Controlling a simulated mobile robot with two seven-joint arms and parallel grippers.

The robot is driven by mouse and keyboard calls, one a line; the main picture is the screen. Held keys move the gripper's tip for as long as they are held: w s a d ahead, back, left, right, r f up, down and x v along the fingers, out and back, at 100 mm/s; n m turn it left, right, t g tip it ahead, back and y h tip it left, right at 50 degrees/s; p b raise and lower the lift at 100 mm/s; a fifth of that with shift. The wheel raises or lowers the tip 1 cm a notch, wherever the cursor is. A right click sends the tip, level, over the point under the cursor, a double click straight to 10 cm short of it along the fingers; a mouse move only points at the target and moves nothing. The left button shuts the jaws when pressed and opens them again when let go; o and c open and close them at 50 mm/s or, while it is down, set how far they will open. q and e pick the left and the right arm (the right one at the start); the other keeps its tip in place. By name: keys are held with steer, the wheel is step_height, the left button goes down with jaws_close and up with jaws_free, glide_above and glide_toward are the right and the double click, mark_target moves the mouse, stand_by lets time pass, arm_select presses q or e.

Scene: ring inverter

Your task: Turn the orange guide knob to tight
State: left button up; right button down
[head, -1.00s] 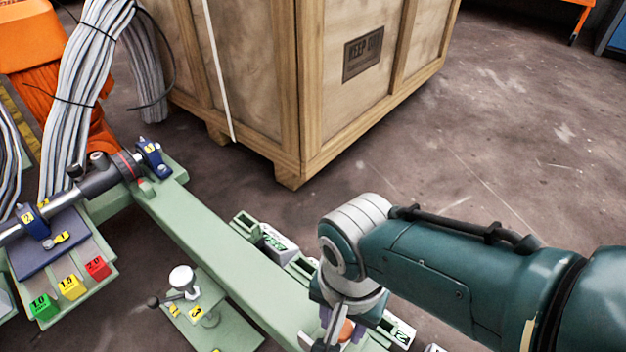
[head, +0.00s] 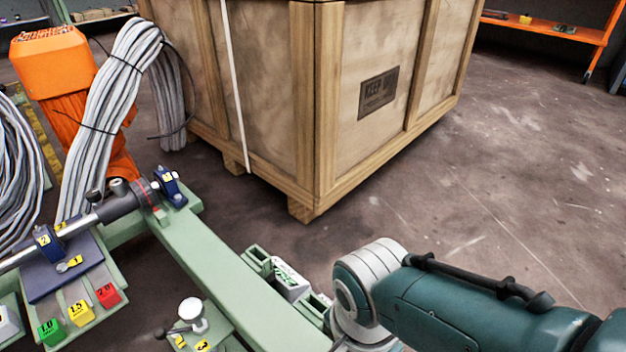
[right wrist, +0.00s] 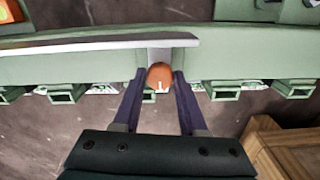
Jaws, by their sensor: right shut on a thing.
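The orange guide knob (right wrist: 160,77) shows in the right wrist view, at the middle of a green beam. It has a small white mark on its near side. My right gripper (right wrist: 160,80) has its two dark fingers on either side of the knob and is shut on it. In the head view my right arm reaches in from the right. Its gripper and the knob lie out of that view, below the bottom edge. My left gripper is not in view.
The green beam (head: 232,275) runs diagonally across the head view. A white-topped knob (head: 191,311) stands beside it. Green, yellow and red blocks (head: 79,312) sit at the left. A large wooden crate (head: 330,170) stands behind. Open floor (head: 500,200) lies right of it.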

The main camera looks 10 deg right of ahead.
steer(key=c, duration=0.7)
jaws_free()
steer(key=shift+d, duration=0.1)
step_height(320, 180, up, 10)
steer(key=p, duration=0.9)
steer(key=shift+p, duration=0.35)
